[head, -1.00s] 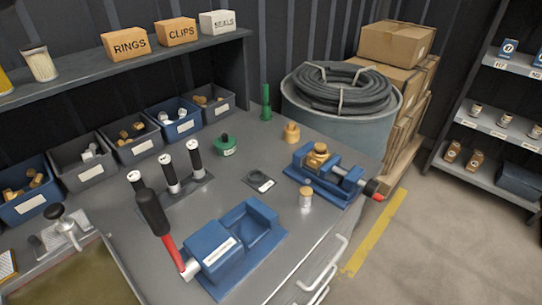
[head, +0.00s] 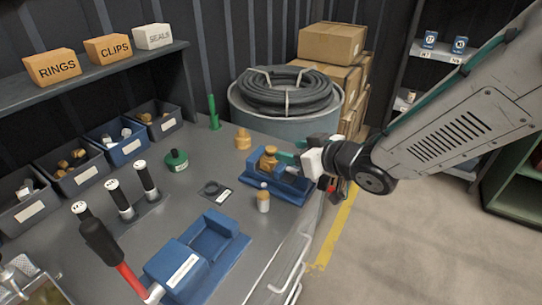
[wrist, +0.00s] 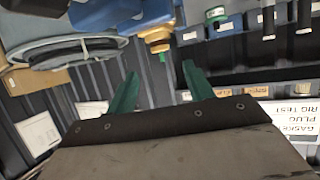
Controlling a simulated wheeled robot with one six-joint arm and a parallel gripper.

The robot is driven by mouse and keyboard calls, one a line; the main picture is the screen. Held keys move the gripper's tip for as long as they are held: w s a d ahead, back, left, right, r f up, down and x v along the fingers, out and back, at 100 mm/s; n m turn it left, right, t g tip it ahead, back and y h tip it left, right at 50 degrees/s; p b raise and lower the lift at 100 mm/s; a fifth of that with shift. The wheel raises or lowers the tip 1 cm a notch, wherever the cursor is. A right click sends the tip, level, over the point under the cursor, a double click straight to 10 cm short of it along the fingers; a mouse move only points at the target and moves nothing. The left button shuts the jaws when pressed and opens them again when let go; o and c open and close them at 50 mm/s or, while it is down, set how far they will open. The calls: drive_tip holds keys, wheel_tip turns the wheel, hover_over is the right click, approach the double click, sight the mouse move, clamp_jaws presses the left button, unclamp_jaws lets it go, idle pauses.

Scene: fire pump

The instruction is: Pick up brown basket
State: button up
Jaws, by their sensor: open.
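I cannot make out any brown basket in either view. My gripper (head: 283,157) reaches in from the right over the workbench, its green fingers beside a blue vise (head: 285,185). A brass fitting (head: 268,158) sits upright in the vise, close to the fingertips. In the wrist view, which is turned upside down, my gripper (wrist: 160,70) is open with nothing between its fingers. The brass fitting (wrist: 156,37) shows just beyond the fingertips there, below the blue vise (wrist: 120,14). I cannot tell whether the fingers touch it.
Another brass fitting (head: 243,140), a small jar (head: 263,200), a green-capped item (head: 176,160), black-handled levers (head: 120,200) and a blue fixture (head: 205,255) stand on the bench. Part bins (head: 75,172) line the back. A hose coil (head: 290,90) lies on a drum; cardboard boxes (head: 330,43) stand behind.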

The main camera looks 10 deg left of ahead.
sight(271, 149)
drive_tip(key=x, duration=0.7)
drive_tip(key=shift+w+a+f, duration=0.1)
drive_tip(key=shift+a+f, duration=0.1)
drive_tip(key=shift+f, duration=0.1)
drive_tip(key=c, duration=1.1)
